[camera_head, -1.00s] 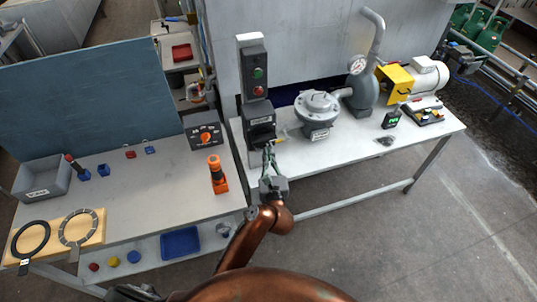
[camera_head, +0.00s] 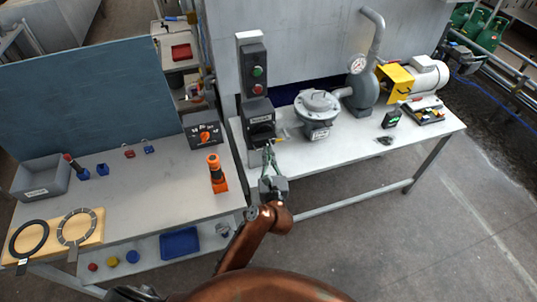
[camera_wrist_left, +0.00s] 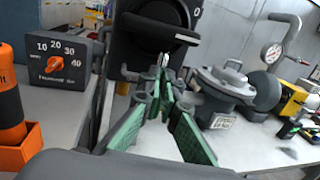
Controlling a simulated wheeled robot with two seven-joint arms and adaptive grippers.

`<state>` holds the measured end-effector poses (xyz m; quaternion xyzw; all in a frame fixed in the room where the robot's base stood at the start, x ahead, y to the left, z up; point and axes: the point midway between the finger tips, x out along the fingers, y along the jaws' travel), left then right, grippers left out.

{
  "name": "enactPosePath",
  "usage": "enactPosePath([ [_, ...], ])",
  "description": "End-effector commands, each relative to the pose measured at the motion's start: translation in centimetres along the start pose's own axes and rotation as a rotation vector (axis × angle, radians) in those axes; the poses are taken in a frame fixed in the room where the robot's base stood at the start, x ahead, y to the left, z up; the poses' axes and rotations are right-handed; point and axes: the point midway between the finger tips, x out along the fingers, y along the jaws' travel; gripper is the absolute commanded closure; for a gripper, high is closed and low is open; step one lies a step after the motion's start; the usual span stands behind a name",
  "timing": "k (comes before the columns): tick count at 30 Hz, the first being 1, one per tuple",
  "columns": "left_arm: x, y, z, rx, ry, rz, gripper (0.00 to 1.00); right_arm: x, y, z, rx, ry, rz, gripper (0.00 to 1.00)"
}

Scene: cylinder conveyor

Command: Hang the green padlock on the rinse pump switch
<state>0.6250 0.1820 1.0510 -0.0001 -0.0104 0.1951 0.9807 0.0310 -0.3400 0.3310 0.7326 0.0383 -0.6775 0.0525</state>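The rinse pump switch is most likely the dark box with a black rotary handle (camera_head: 262,130) on the post at the near table's left end; it fills the top of the left wrist view (camera_wrist_left: 150,30). My left gripper (camera_head: 270,150) is just in front of and below it. Its two green-padded fingers (camera_wrist_left: 160,92) point at the switch, with tips close together. A small pale metal piece (camera_wrist_left: 165,62) shows just beyond the tips; I cannot tell whether it is held. I cannot make out the green padlock's body. My right gripper is not in view.
A red padlock (camera_head: 130,154) and a blue padlock (camera_head: 149,149) lie on the left table. A dial box (camera_head: 204,134) and an orange holder (camera_head: 218,180) stand left of the gripper.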

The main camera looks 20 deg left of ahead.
Motion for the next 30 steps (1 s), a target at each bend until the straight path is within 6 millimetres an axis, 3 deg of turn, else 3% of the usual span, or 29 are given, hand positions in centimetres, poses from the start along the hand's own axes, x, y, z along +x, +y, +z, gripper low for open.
enactPosePath([
  [1, 0.3, 0.6, -1.3, 0.010, 0.018, 0.014, 1.00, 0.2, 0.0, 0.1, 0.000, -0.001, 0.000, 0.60],
  [9, 0.3, 0.7, -2.4, 0.011, 0.023, 0.016, 1.00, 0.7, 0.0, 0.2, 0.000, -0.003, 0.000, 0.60],
  [23, 0.2, 0.6, -2.7, 0.009, 0.021, 0.013, 1.00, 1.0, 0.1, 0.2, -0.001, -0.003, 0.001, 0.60],
  [24, 0.2, 0.6, -2.7, 0.009, 0.020, 0.012, 0.94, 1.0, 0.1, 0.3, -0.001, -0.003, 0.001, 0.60],
  [30, 0.2, 0.3, -2.5, 0.007, 0.017, 0.008, 0.80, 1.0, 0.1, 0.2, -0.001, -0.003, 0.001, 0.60],
])
